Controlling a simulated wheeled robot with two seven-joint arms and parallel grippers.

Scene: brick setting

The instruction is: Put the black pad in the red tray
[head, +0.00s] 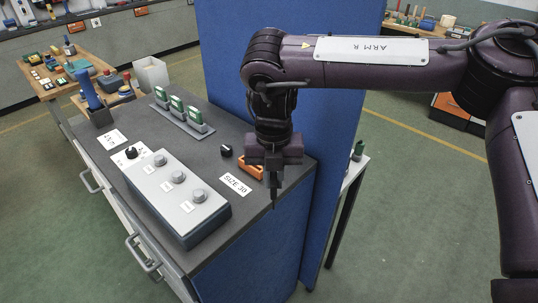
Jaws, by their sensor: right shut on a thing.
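My right gripper (273,193) points down over the right end of the grey-topped cabinet. Its jaws are shut on a narrow dark thing, hard to tell from the dark fingers; I cannot tell whether it is the black pad. A small black piece (226,151) stands on the cabinet top left of the gripper. An orange piece (250,166) lies on the top just left of the fingers, partly hidden by the gripper. I cannot make out a red tray. My left gripper is not in view.
A "SIZE 30" card (235,184) lies flat.

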